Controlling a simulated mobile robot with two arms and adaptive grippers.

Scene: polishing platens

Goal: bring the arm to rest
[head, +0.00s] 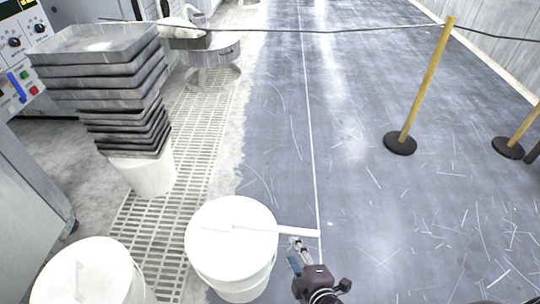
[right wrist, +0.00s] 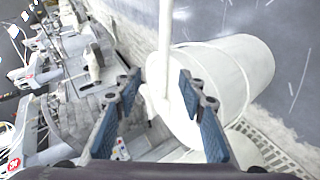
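My right gripper (head: 298,250) is just right of a white bucket (head: 228,270) in the head view. In the right wrist view its two blue-padded fingers (right wrist: 158,95) are wide apart with nothing clamped between them. A white bar (head: 285,231) reaches from the bucket's top to the right, close to my fingertips. In the right wrist view the bar (right wrist: 165,45) shows beyond the gap between the fingers, against the white bucket (right wrist: 235,75). I cannot tell whether a finger touches it. My left gripper is not in view.
Another white bucket (head: 85,275) stands at the lower left. A stack of grey trays (head: 100,75) rests on a white bucket (head: 150,177). A floor grating (head: 200,130) runs alongside. A yellow post (head: 428,80) carries a rope barrier. The dark floor (head: 400,230) at right is mostly clear.

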